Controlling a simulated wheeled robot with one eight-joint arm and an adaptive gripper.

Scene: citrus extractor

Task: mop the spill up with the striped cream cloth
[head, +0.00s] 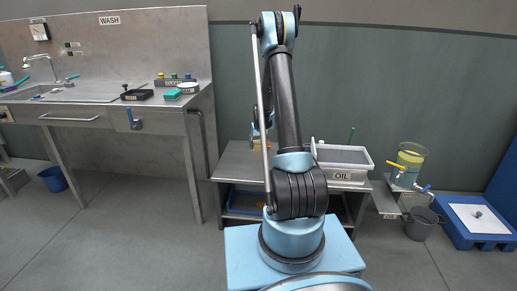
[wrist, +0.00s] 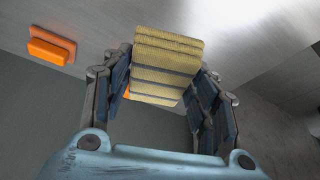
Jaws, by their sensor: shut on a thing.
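The striped cream cloth (wrist: 168,62) is a folded, yellowish pad with grey stripes. In the wrist view it sits between the two fingers of my gripper (wrist: 160,90), which is shut on it. In the head view a small yellowish patch, likely the cloth (head: 262,146), shows beside my gripper (head: 256,130), low over the left part of the metal bench (head: 232,165). My arm hides much of this spot. I cannot make out the spill in either view. A bright glare lies on the metal surface in the wrist view.
A tray marked OIL (head: 343,162) stands on the bench's right side. A glass vessel of yellow liquid (head: 408,165) and a grey bucket (head: 421,224) are further right. An orange block (wrist: 50,45) shows in the wrist view. The wash counter (head: 100,97) stands left.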

